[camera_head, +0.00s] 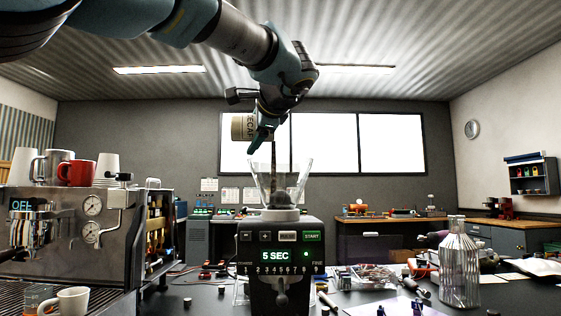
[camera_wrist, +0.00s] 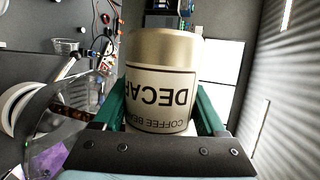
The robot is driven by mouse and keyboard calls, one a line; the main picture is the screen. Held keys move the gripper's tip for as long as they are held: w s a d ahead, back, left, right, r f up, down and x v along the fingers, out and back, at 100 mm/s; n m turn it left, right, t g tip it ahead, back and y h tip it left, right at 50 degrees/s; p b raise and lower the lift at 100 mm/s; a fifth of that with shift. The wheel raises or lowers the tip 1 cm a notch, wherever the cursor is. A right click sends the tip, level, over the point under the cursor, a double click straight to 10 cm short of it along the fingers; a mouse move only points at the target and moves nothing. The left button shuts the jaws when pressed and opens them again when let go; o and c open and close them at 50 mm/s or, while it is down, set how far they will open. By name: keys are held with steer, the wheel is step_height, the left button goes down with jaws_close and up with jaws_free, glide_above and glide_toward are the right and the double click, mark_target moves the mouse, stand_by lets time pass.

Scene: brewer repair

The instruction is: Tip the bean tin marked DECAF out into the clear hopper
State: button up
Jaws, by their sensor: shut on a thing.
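The DECAF tin (camera_head: 241,127), cream-labelled with a metallic gold end, is held in the air above the clear hopper (camera_head: 268,178). My gripper (camera_head: 260,134) is shut on it. The tin is tilted over, its lettering running sideways in the head view. A thin dark brown stream (camera_head: 273,158) runs down from beside the gripper into the hopper, and looks like beans. In the wrist view the tin (camera_wrist: 160,85) sits between the green fingers, its label upside down. The clear hopper (camera_wrist: 65,105) shows at the left there. The tin's mouth is hidden.
The hopper stands on a black grinder (camera_head: 280,255) reading "5 SEC". An espresso machine (camera_head: 75,235) with cups on top stands at left. A clear ribbed bottle (camera_head: 459,265) and loose tools lie to the right on the dark bench. Air around the tin is clear.

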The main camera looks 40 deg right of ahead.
steer(key=shift+s+d+r+m, duration=0.15)
steer(key=shift+r+m, duration=0.2)
steer(key=shift+m, duration=0.25)
stand_by(0.4)
steer(key=shift+s+d+f+m+t+y, duration=0.1)
steer(key=shift+d+f+m+t+y, duration=0.1)
steer(key=shift+f+m+t+y, duration=0.35)
stand_by(0.5)
steer(key=shift+s+d+r+m+t, duration=0.2)
steer(key=shift+d+r+m+t, duration=0.2)
steer(key=shift+m, duration=0.45)
steer(key=shift+s+d+r+m+t, duration=0.25)
steer(key=shift+m+t, duration=0.2)
steer(key=shift+m, duration=0.35)
stand_by(1.0)
steer(key=shift+a, duration=0.1)
stand_by(0.8)
